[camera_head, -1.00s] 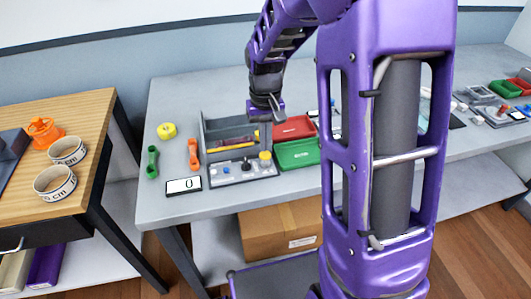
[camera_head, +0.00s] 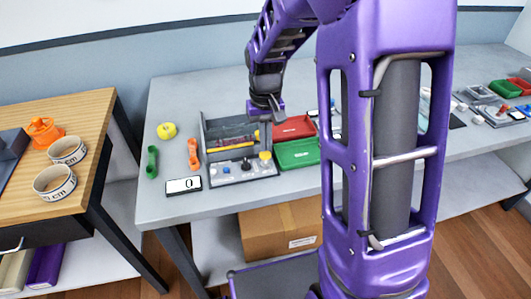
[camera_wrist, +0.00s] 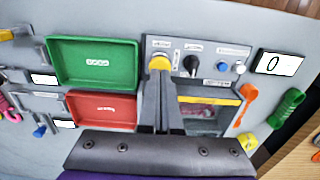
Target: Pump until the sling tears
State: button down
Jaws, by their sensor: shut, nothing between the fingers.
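A grey panel (camera_wrist: 212,45) carries a yellow knob (camera_wrist: 160,63), a black knob, a blue knob and a white one. The yellow knob also shows in the head view (camera_head: 265,155). My gripper (camera_wrist: 163,80) is shut and empty, its fingertips close over the yellow knob in the wrist view; I cannot tell if they touch. The grey open box (camera_head: 207,130) behind the panel has a yellow bar (camera_head: 231,147) across its front. A pinkish strap (camera_wrist: 205,111), perhaps the sling, shows inside, partly hidden by my fingers. The white display (camera_head: 184,185) reads 0.
A green tray (camera_wrist: 92,62) and a red tray (camera_wrist: 100,112) lie beside the panel. Orange (camera_head: 193,154) and green (camera_head: 152,162) straps and a yellow roll (camera_head: 166,130) lie at the table's left. A wooden table (camera_head: 80,110) stands further left.

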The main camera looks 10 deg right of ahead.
aim_at(265, 154)
jog(key=shift+f+b, duration=0.9)
jog(key=shift+f, duration=0.6)
jog(key=shift+r+p, duration=0.75)
jog(key=shift+r, duration=0.2)
jog(key=shift+f, duration=0.1)
dwell(0.6)
jog(key=shift+f+b, duration=0.7)
jog(key=shift+f, duration=0.25)
jog(key=shift+r, duration=0.1)
jog(key=shift+r+p, duration=0.8)
jog(key=shift+r, duration=0.15)
jog(key=shift+f, duration=0.15)
